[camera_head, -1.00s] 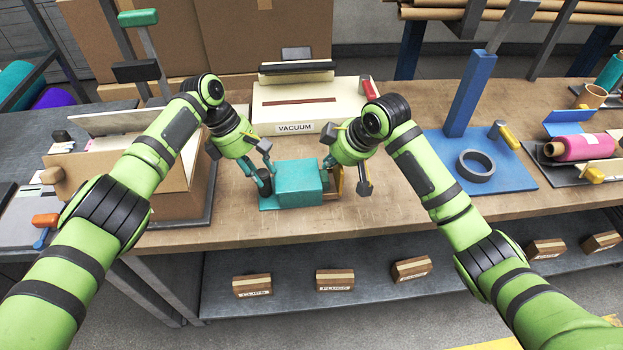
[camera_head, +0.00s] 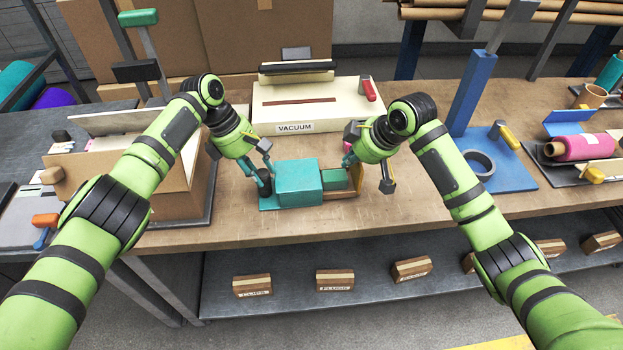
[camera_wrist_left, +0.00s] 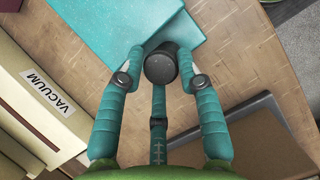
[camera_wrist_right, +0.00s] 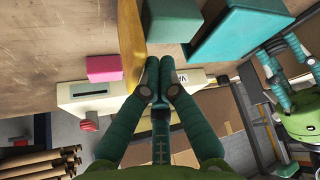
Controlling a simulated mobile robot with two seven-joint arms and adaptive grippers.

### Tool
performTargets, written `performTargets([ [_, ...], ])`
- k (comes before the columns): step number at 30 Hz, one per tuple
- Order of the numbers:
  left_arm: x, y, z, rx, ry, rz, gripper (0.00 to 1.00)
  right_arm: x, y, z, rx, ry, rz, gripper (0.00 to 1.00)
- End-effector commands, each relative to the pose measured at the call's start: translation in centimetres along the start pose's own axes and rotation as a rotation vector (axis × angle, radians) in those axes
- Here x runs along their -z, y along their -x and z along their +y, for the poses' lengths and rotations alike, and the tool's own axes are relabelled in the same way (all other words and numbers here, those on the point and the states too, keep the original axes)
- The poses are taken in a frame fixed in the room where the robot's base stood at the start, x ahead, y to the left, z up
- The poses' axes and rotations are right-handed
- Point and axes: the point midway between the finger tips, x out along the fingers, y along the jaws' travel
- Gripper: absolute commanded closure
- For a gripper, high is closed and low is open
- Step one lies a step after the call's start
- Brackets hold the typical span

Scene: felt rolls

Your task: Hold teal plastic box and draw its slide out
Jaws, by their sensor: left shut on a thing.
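The teal plastic box (camera_head: 297,182) lies on the workbench, on a flat teal base. Its slide (camera_head: 335,178), a smaller teal block with a tan strip (camera_head: 340,195) beside it, sticks out of the box's right side. My left gripper (camera_head: 264,180) is shut on a dark round knob (camera_wrist_left: 160,66) at the box's left end. My right gripper (camera_head: 347,163) is by the slide's outer end; its fingertips (camera_wrist_right: 160,66) look together, with nothing clearly visible between them. In the right wrist view the slide (camera_wrist_right: 175,18) is just beyond them; contact is unclear.
The cream VACUUM machine (camera_head: 310,105) stands behind the box. A pink block (camera_wrist_right: 103,67) is near my right gripper. A blue stand (camera_head: 500,165) with a dark ring is at right, a cardboard carton (camera_head: 130,190) at left. Bench in front of the box is clear.

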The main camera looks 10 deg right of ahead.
Motion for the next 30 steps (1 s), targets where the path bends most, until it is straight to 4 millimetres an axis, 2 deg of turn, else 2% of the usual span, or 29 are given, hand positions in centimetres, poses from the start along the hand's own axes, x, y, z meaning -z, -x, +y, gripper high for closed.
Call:
performTargets([
  [14, 0.3, -0.2, -0.1, 0.004, 0.005, 0.005, 1.0, 0.1, 0.2, 0.1, -0.002, 0.0, -0.002, 1.0],
  [30, 0.3, -0.2, -0.1, 0.003, 0.004, 0.005, 1.0, 1.4, 2.5, 0.2, -0.001, 0.0, 0.0, 1.0],
])
